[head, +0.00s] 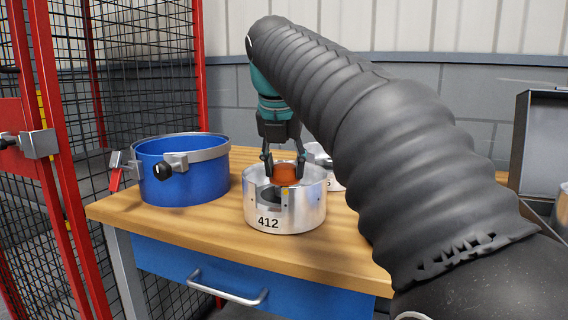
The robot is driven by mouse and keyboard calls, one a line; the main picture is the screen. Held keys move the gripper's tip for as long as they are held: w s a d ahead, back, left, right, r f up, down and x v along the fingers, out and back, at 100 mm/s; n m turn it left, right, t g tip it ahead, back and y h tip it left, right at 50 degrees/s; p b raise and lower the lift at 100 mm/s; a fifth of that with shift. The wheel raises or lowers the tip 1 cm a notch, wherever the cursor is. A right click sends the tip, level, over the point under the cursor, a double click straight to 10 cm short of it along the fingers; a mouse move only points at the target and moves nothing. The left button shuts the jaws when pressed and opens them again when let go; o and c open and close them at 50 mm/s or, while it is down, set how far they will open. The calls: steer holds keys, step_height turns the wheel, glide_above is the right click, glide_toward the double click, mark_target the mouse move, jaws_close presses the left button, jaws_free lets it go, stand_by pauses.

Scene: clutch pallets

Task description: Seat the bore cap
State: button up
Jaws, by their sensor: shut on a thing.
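An orange-brown cap (285,173) is held between the fingers of my gripper (284,170). My gripper points down over the silver metal cylinder marked 412 (298,217), which stands upright on the wooden bench. The cap is at the opening of this cylinder, near its far rim. I cannot tell whether it touches the cylinder or hangs just above it. The cylinder has a cut-out in its front wall and a hollow inside. A second silver part (338,180) stands behind it, mostly hidden by the first cylinder and my arm.
A blue round container (185,183) with a metal clamp band stands left on the wooden bench (212,217). A red-framed mesh fence (60,150) is at the left. A grey open case (545,140) is at the right. My arm hides much of the bench's right side.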

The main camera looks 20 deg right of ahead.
steer(key=shift+f, duration=0.6)
stand_by(0.3)
steer(key=o, duration=1.3)
steer(key=shift+r, duration=0.1)
step_height(320, 180, up, 2)
steer(key=shift+r+p, duration=0.15)
steer(key=shift+p, duration=1)
steer(key=shift+r+p, duration=0.3)
steer(key=shift+r, duration=1.95)
